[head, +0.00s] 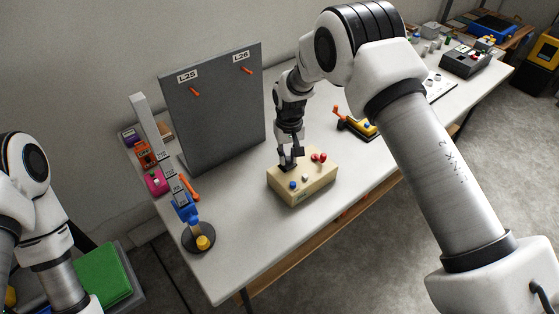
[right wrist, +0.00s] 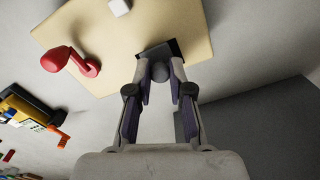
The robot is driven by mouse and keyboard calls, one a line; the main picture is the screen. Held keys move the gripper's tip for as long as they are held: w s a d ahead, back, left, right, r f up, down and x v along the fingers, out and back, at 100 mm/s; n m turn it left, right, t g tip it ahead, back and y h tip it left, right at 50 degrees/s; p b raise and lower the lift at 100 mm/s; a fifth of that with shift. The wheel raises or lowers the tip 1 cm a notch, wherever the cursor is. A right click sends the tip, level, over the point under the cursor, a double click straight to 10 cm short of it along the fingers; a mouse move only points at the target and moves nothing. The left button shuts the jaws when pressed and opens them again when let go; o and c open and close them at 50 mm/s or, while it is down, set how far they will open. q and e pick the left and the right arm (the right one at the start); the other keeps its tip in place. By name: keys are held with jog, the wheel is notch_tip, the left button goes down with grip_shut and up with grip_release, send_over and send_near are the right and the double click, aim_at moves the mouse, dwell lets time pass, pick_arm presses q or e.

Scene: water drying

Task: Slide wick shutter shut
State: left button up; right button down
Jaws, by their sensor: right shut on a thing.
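A beige box (head: 306,191) stands on the white table, with its top also in the right wrist view (right wrist: 110,50). On its top edge is a dark sliding plate (right wrist: 166,47) with a round grey knob (right wrist: 159,72), which I take to be the wick shutter. My right gripper (head: 289,163) reaches down to this part of the box. In the right wrist view its fingers (right wrist: 160,80) are closed around the knob. How far the plate covers any opening is hidden. My left gripper is out of view; only my left arm shows at the left.
The box also carries a red lever (head: 318,157), a blue button (head: 292,185) and a white button (head: 305,177). A grey upright panel (head: 215,110) stands behind. A yellow device with an orange handle (head: 358,125) lies to the right. The table front is clear.

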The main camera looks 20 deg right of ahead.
aim_at(289, 158)
jog(key=c, duration=1)
grip_release()
jog(key=shift+d, duration=0.1)
jog(key=shift+c, duration=0.2)
jog(key=shift+r, duration=0.1)
notch_tip(289, 158, up, 12)
jog(key=shift+f, duration=0.2)
